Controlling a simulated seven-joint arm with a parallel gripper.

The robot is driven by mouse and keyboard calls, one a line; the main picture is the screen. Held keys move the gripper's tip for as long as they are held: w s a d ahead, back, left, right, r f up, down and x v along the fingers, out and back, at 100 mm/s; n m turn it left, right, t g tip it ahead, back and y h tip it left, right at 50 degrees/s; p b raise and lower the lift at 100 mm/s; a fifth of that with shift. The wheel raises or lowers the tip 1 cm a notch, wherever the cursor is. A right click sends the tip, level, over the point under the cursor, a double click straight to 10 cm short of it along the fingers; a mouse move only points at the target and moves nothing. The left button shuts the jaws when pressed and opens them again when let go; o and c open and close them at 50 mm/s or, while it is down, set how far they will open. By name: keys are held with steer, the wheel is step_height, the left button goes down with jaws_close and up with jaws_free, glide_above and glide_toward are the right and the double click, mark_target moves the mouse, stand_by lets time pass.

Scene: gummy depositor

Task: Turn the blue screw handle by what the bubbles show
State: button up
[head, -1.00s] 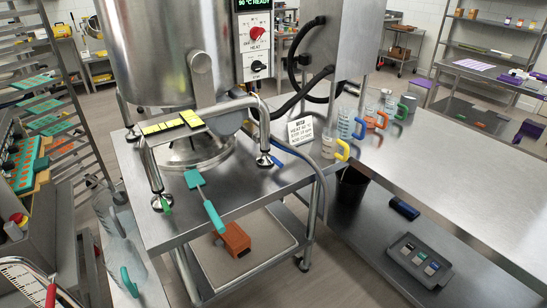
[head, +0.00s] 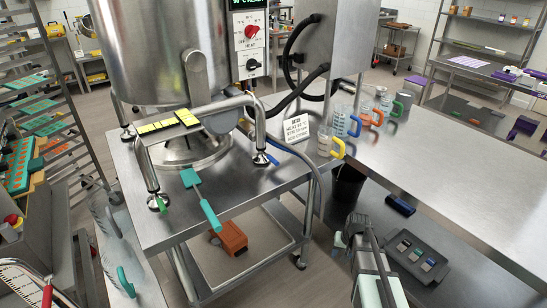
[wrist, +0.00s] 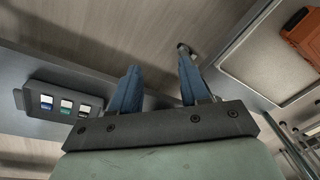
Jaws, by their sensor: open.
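The blue screw handle (head: 272,159) shows in the head view beside the front right foot (head: 261,158) of the kettle's frame. It is small there, so its exact angle is hard to read. A green handle (head: 160,204) is by the front left foot. My gripper (wrist: 158,85) is open and empty in the wrist view, blue fingers apart, over the floor. In the head view my arm is at the lower right, well away from the blue handle.
A teal spatula (head: 198,192) lies over the table's front edge. Measuring jugs (head: 331,145) and a small sign (head: 296,130) stand on the steel top to the right. Hoses hang behind the frame. An orange block (head: 229,238) and a grey tray (head: 418,257) are on lower shelves.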

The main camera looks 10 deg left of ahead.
steer(key=w+a+r+t, duration=0.1)
steer(key=w+r, duration=0.5)
steer(key=r, duration=0.7)
steer(key=w+a+r+t+y, duration=0.1)
steer(key=w+a+r+t, duration=0.1)
steer(key=w+r, duration=0.5)
steer(key=w+a+r+t, duration=0.1)
steer(key=w+r+t, duration=0.2)
steer(key=r, duration=1.5)
steer(key=shift+w+a+r+y, duration=0.15)
steer(key=shift+w+r, duration=0.05)
steer(key=shift+w, duration=0.85)
steer(key=shift+w+a+r+y, duration=0.15)
steer(key=shift+w, duration=0.9)
step_height(320, 180, up, 5)
steer(key=n+g+h, duration=0.1)
steer(key=n+g, duration=0.2)
steer(key=n, duration=0.7)
glide_above(273, 159)
steer(key=s+d, duration=0.2)
steer(key=s, duration=0.4)
steer(key=x, duration=0.8)
steer(key=w+x, duration=0.1)
steer(key=x, duration=0.3)
steer(key=shift+w+f, duration=0.1)
steer(key=shift+w, duration=0.05)
steer(key=shift+c, duration=0.3)
jaws_close()
